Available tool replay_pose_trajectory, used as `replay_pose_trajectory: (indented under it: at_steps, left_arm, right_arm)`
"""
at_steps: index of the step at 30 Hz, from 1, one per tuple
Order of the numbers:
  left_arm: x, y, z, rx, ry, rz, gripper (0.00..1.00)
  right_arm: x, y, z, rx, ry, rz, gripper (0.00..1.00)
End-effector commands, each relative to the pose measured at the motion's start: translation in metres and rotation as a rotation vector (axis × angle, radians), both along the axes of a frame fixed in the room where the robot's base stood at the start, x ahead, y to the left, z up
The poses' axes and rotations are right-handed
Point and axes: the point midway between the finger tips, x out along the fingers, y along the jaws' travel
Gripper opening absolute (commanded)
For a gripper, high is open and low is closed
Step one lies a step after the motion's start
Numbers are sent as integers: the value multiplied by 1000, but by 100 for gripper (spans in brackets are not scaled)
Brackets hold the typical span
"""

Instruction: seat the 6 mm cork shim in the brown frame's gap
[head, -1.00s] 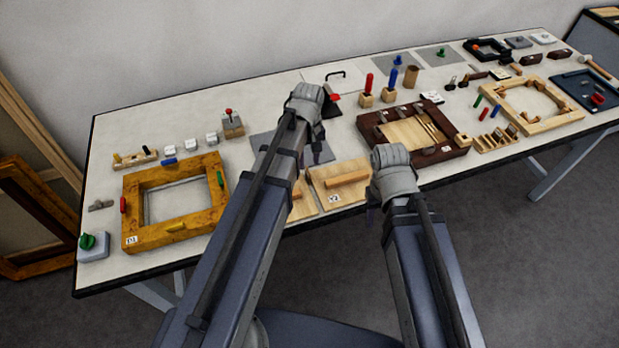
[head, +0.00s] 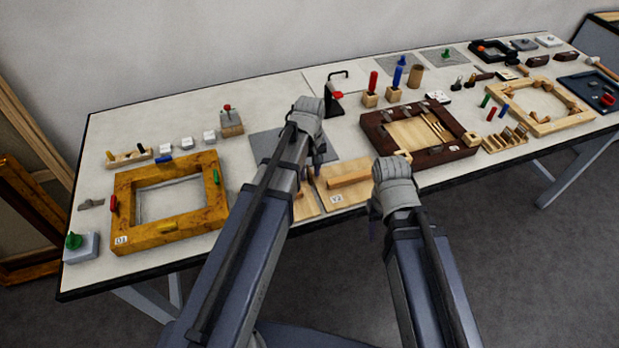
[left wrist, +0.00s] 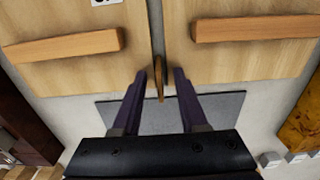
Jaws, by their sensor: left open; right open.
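The dark brown frame (head: 375,128) lies flat right of centre, with a pale panel (head: 408,134) and thin strips inside it. Its gap is too small to make out. I cannot tell which piece is the 6 mm cork shim; small tan pieces stand in a row on a holder (head: 505,140) right of the frame. My left gripper (head: 316,163) is open over two pale boards. In the left wrist view, a thin brown piece (left wrist: 159,75) stands on edge at the slit between the boards, by the open fingers (left wrist: 160,85). My right gripper (head: 373,228) is off the table's front edge.
A golden frame (head: 130,200) lies at left, a grey mat (head: 265,145) behind the boards. A pale frame (head: 575,121) and blue tray (head: 570,87) lie at far right. Red-handled (head: 373,82) and blue-handled (head: 399,76) tools stand behind the brown frame.

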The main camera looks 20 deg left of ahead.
Motion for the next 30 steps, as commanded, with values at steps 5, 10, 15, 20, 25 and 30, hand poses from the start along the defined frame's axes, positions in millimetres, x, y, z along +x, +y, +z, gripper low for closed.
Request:
replay_pose_trajectory:
  at_steps: [5, 10, 15, 20, 25, 30]
  left_arm:
    - [0, 0, 1, 0, 0, 0, 32]
    - [0, 0, 1, 0, 0, 0, 13]
    - [0, 0, 1, 0, 0, 0, 0]
    - [0, 0, 1, 0, 0, 0, 0]
    - [0, 0, 1, 0, 0, 0, 0]
    - [0, 0, 1, 0, 0, 0, 0]
  right_arm:
    - [0, 0, 1, 0, 0, 0, 50]
    - [0, 0, 1, 0, 0, 0, 50]
    - [0, 0, 1, 0, 0, 0, 50]
    - [0, 0, 1, 0, 0, 0, 50]
    - [0, 0, 1, 0, 0, 0, 50]
    - [0, 0, 1, 0, 0, 0, 50]
